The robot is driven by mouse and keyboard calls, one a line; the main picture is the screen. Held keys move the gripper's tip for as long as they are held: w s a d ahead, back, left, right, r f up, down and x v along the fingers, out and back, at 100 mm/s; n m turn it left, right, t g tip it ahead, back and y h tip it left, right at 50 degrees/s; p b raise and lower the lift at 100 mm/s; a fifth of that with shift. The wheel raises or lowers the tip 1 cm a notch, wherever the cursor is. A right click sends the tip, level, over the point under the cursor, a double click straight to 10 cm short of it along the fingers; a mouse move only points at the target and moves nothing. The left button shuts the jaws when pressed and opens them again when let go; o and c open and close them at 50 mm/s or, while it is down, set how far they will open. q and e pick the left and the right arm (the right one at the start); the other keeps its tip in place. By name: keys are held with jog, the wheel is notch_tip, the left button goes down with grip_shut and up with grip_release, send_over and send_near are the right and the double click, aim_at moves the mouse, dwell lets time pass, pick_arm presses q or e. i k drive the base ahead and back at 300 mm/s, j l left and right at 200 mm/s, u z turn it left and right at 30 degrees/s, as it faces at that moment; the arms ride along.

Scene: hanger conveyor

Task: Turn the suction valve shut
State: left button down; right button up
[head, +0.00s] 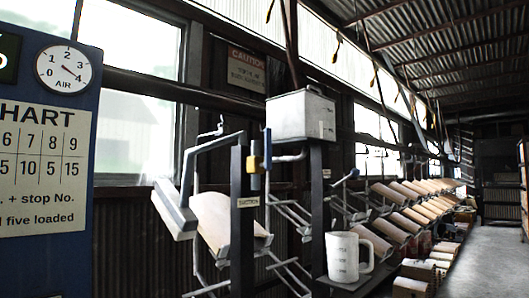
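The suction valve (254,163) is a small yellow body on a dark upright post (243,225). A blue lever (267,148) stands upright at its right side. A small label (247,202) reading "SUCTION" is on the post below it. A grey pipe (290,157) runs right from beside the valve. Whether the valve is open or shut is not clear from this view. Neither of my grippers is in view.
A grey angled arm with a pad (175,208) juts left from the post, beside a curved pale panel (215,222). A metal box (301,115) sits above right. A white jug (342,257) stands lower right. A blue chart board (45,170) with an air gauge (63,67) fills the left.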

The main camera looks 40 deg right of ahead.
aim_at(267, 164)
jog(key=z, duration=1.4)
jog(key=k+l+u, duration=0.1)
jog(key=k, duration=0.05)
